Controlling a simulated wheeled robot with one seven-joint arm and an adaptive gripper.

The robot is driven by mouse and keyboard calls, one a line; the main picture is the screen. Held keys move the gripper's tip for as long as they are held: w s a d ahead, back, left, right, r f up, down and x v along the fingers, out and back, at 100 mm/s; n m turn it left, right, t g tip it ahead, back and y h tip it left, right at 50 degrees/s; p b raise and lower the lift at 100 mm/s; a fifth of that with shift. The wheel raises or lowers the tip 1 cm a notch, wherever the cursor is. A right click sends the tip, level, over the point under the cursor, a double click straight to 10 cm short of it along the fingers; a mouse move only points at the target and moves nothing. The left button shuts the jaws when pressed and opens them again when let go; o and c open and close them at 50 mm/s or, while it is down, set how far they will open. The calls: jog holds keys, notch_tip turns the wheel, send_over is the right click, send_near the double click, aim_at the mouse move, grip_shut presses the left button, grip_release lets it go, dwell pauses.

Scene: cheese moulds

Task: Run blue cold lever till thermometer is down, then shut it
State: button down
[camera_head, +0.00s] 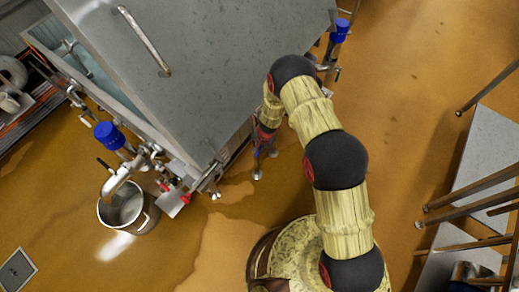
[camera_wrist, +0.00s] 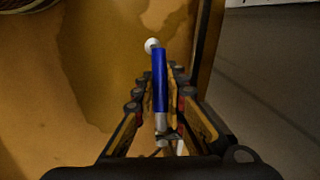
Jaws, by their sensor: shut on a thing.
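The blue lever (camera_wrist: 160,82) has a blue sleeve, a pale ball tip and a bare metal lower end in the wrist view. My gripper (camera_wrist: 161,92) has its fingers on both sides of the lever and is shut on it. In the head view my gripper (camera_head: 265,138) is low beside the near right side of the big steel vat (camera_head: 215,70), mostly hidden by my arm. I cannot make out a thermometer or its reading in either view.
A steel pot (camera_head: 128,208) stands on the floor under an outlet pipe with a blue-capped valve (camera_head: 109,136). Another blue-capped valve (camera_head: 340,30) is at the vat's far right. Steel tables (camera_head: 485,150) stand at the right. Wet patches lie on the ochre floor (camera_head: 400,90).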

jog(key=shift+r, duration=0.1)
dwell(0.7)
jog(key=shift+s+a+r+g+y+b, duration=0.1)
jog(key=shift+r+g+y+b, duration=0.15)
jog(key=shift+g+y, duration=0.3)
jog(key=shift+s+a+r+g+y+b, duration=0.1)
jog(key=shift+r+g+y+b, duration=0.1)
jog(key=shift+g+y, duration=0.35)
jog(key=shift+s+r+g+y+b, duration=0.1)
jog(key=shift+r+g+y+b, duration=0.55)
jog(key=shift+g+b, duration=0.45)
jog(key=shift+r+g+y+b, duration=0.4)
jog(key=shift+g+y+b, duration=0.05)
jog(key=shift+g+b, duration=0.05)
jog(key=c, duration=1.8)
grip_release()
jog(key=shift+m, duration=0.3)
jog(key=v, duration=1.2)
jog(key=shift+a, duration=0.1)
